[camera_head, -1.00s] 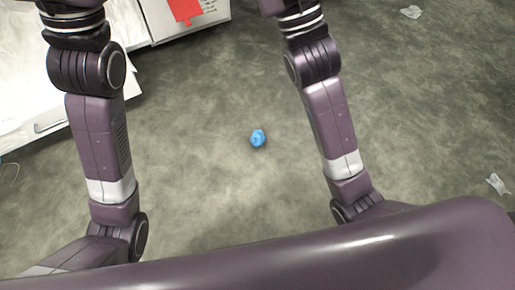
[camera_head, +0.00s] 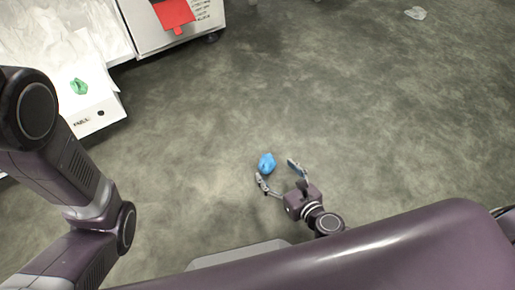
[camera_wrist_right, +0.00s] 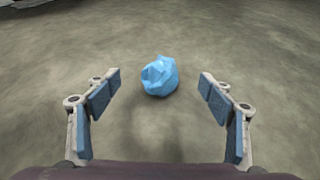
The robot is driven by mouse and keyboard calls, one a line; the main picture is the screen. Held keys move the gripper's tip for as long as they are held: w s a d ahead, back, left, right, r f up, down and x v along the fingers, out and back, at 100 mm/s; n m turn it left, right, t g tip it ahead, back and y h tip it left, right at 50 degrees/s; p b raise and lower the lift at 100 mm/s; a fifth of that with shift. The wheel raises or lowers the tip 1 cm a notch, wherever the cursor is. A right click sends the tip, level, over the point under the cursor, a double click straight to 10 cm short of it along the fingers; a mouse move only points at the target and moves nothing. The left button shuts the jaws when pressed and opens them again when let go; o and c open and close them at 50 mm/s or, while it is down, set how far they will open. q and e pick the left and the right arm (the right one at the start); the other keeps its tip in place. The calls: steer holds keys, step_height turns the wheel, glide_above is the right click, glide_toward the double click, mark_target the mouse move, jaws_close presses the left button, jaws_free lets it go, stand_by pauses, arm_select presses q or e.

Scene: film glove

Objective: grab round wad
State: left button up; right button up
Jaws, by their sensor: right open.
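The round wad (camera_head: 266,164) is a crumpled light-blue ball on the grey floor. It also shows in the right wrist view (camera_wrist_right: 160,75), ahead of the fingers and roughly centred between them. My right gripper (camera_head: 279,174) is open and empty, low over the floor, with its fingers spread toward the wad. In the right wrist view my right gripper (camera_wrist_right: 160,90) shows both fingers apart, and neither touches the wad. My left arm is at the left of the head view, but its gripper is out of the picture.
A white drawer or box (camera_head: 95,110) with a green crumpled piece (camera_head: 79,87) stands at the left. A white cabinet (camera_head: 150,30) with a red sheet (camera_head: 173,13) is at the upper left. A pale scrap (camera_head: 415,13) lies far right. Floor around the wad is clear.

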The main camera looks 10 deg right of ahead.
mark_target(266, 161)
steer(key=shift+d+f, duration=0.15)
steer(key=shift+f, duration=0.35)
steer(key=shift+w+f, duration=0.15)
steer(key=shift+w, duration=0.15)
steer(key=shift+x, duration=0.8)
steer(key=b+x, duration=0.1)
steer(key=x, duration=0.4)
steer(key=c, duration=1.2)
steer(key=shift+c, duration=0.2)
